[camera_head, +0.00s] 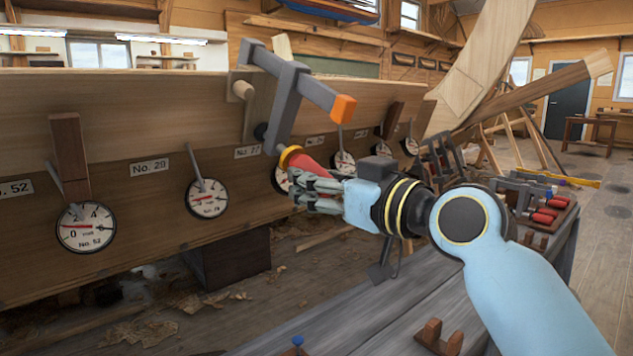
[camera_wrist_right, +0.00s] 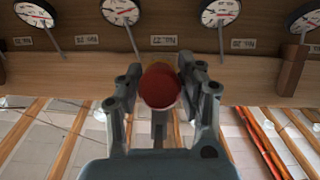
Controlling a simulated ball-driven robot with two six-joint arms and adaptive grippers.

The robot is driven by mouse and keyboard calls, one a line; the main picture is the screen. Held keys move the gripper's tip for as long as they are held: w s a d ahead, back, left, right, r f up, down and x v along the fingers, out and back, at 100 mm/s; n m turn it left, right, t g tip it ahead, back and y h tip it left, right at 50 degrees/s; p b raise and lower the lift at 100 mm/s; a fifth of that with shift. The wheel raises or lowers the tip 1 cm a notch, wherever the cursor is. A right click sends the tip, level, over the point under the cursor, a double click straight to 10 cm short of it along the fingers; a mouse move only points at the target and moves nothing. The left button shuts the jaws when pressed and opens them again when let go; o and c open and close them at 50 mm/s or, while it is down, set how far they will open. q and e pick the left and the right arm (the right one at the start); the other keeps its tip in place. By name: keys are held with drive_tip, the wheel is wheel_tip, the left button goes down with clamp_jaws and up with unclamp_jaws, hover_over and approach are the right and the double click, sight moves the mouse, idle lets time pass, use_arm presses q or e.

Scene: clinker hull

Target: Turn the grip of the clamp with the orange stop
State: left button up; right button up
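The clamp (camera_head: 286,105) is a grey bar frame on the edge of the wooden hull planking, with an orange stop (camera_head: 343,108) at its right end. Its red grip (camera_head: 309,165), with a yellowish collar, points down and right. My right gripper (camera_head: 314,187) is at the lower end of this grip, a finger on each side. In the wrist view the grip's round red end (camera_wrist_right: 160,87) sits between the fingers, which appear to touch both sides. The fingers hide part of the grip. My left gripper is not in view.
Several round dials (camera_head: 86,228) with pointers and number labels line the plank. A grey bench (camera_head: 330,325) with wooden blocks stands below my right arm. More red-handled clamps (camera_head: 543,217) lie at its right. Shavings cover the floor under the hull.

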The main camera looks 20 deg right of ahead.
drive_tip(key=c, duration=0.6)
drive_tip(key=shift+m+g+y+p, duration=0.3)
drive_tip(key=shift+m+y, duration=0.2)
drive_tip(key=shift+y, duration=0.1)
drive_tip(key=shift+m+y, duration=0.3)
drive_tip(key=shift+y, duration=0.1)
drive_tip(key=shift+m+g+y+b, duration=0.3)
drive_tip(key=shift+m+g+y, duration=0.1)
drive_tip(key=shift+m+y, duration=0.2)
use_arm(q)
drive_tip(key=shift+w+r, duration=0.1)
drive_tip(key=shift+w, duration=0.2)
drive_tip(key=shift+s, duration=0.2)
